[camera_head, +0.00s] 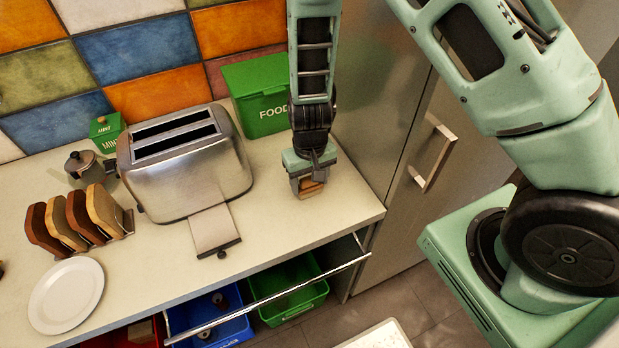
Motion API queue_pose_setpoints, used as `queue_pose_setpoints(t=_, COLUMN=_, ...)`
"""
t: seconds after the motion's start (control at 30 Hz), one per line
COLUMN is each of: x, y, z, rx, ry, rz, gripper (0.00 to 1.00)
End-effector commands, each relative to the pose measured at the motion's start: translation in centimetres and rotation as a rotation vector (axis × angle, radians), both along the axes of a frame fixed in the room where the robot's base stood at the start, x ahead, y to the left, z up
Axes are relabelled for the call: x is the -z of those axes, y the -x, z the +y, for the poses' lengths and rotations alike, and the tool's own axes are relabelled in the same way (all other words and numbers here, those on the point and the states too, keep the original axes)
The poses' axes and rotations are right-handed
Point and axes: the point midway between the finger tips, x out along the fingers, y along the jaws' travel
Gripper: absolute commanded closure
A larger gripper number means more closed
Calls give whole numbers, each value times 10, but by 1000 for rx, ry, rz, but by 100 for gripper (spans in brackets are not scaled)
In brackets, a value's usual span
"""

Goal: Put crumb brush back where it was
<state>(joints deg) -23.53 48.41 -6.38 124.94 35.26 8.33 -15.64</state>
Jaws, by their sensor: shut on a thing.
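My gripper (309,180) points down over the right end of the counter, in front of the green food bin. It is shut on a small brown wooden thing (311,188), most likely the crumb brush. Only a bit of it shows below the jaws, and its bristles are hidden. It is at or just above the counter top; I cannot tell whether it touches. A silver toaster (186,165) stands to the left, with its flat crumb tray (213,231) pulled out at the front.
The green food bin (259,92) stands behind my gripper. A toast rack (86,221), a white plate (66,295), a small pot (82,167) and a mint tin (105,131) are at the left. An open drawer with a blue bin (222,323) and green bin (292,296) juts out below.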

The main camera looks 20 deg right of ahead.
Motion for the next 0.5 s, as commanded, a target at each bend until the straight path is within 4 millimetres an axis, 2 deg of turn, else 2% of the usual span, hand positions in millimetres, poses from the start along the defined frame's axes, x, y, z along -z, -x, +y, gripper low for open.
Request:
queue_pose_setpoints(t=0.2, x=4, y=0, z=0, rx=-1, ry=0, rz=0, gripper=59)
queue_pose_setpoints(t=0.23, x=4, y=0, z=0, rx=-1, ry=0, rz=0, gripper=38)
queue_pose_setpoints(t=0.3, x=3, y=0, z=0, rx=-1, ry=0, rz=0, gripper=19)
queue_pose_setpoints(t=0.5, x=3, y=0, z=0, rx=-1, ry=0, rz=0, gripper=19)
